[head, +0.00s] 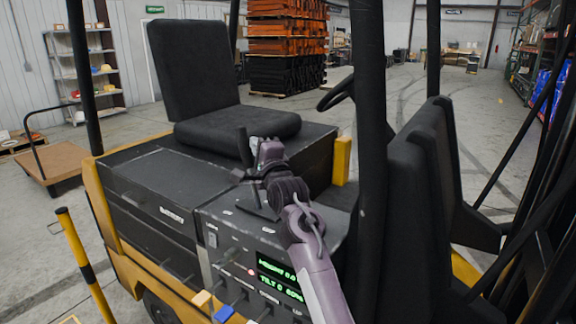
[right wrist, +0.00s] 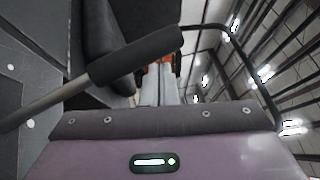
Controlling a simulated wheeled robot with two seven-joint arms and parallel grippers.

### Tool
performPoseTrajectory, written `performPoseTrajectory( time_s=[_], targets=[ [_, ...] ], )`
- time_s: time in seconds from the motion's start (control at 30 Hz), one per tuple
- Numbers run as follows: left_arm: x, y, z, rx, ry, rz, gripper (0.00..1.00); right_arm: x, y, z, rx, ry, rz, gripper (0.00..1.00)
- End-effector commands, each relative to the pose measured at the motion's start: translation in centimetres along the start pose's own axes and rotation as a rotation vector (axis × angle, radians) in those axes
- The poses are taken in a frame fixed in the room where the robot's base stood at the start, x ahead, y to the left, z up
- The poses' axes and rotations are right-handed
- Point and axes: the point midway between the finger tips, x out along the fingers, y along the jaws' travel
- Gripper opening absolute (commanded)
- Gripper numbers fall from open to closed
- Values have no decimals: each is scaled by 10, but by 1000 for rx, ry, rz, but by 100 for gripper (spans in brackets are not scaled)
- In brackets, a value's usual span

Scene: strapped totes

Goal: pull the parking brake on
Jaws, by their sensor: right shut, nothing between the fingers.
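The brake lever (head: 245,148) is a slim lever with a black grip, standing nearly upright on the dark console beside the forklift seat. In the right wrist view the lever's black grip (right wrist: 135,57) and bare metal shaft cross the upper left at a slant. My right gripper (head: 259,145) is shut and empty, just to the right of the grip in the head view. In the right wrist view its closed fingers (right wrist: 161,84) are close to the grip; I cannot tell whether they touch it. My left gripper is not in view.
The black seat (head: 222,80) is behind the lever. A dark mast post (head: 372,150) stands right of my arm. A yellow-black post (head: 78,253) stands at left.

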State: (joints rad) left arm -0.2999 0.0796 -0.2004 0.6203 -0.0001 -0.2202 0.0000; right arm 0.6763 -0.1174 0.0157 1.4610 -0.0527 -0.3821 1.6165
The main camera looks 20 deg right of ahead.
Motion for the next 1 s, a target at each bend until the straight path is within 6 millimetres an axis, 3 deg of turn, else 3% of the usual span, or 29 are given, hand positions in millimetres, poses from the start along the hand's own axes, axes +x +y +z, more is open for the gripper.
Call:
performPoseTrajectory(
  time_s=[0.4,1.0],
  targets=[
    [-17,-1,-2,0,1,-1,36,21,6,13,-57,0,92,0],
    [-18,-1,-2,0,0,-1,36,22,8,15,-66,-3,108,0]
  ],
)
